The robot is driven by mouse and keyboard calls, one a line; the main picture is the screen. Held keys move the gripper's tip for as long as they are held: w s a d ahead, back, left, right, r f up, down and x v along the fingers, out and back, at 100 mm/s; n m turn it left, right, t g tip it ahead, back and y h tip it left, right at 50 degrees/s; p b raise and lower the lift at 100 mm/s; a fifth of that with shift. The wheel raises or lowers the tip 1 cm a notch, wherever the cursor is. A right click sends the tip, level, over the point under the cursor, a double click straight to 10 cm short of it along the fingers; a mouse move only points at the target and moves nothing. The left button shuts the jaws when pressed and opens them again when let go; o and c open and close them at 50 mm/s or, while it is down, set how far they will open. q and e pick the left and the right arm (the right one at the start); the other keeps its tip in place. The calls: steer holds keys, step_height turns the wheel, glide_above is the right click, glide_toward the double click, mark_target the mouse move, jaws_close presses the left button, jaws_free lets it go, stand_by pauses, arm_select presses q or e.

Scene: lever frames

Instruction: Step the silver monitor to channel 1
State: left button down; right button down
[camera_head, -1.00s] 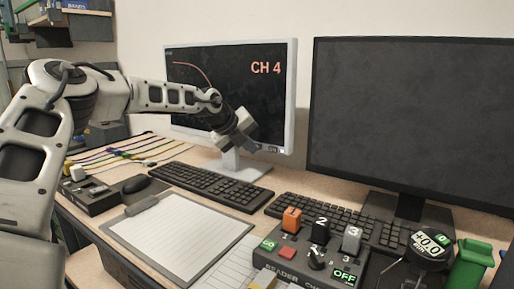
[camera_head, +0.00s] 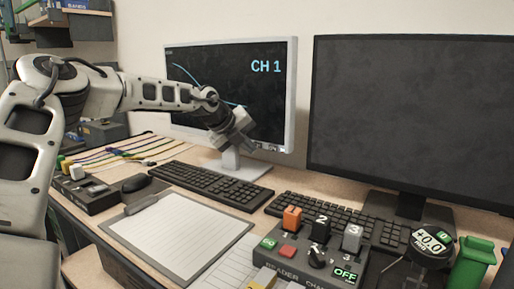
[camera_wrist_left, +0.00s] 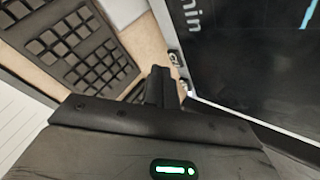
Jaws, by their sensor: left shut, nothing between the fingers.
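The silver monitor (camera_head: 291,95) stands at the back middle in the head view, its dark screen showing "CH 1" in light blue and a blue curve. My left gripper (camera_head: 247,150) is shut and empty in front of the monitor's lower edge, and hides part of the screen and bezel. In the left wrist view the shut fingers (camera_wrist_left: 163,85) are close to the lower bezel, beside a small button (camera_wrist_left: 175,58). I cannot tell whether they touch it. My right gripper is not in view.
A black monitor (camera_head: 410,110) stands to the right, its screen dark. Two keyboards (camera_head: 210,187), a clipboard (camera_head: 178,235), a mouse (camera_head: 136,183) and a button box (camera_head: 315,250) cover much of the desk. A dial gauge (camera_head: 431,243) stands at the right.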

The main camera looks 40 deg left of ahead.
arm_select(q)
steer(key=shift+s, duration=0.1)
steer(key=shift+s+d+b, duration=0.15)
steer(key=shift+s+b, duration=0.25)
steer(key=shift+s, duration=0.85)
steer(key=shift+s+d+b, duration=0.1)
steer(key=shift+s+b, duration=0.3)
steer(key=shift+s, duration=0.85)
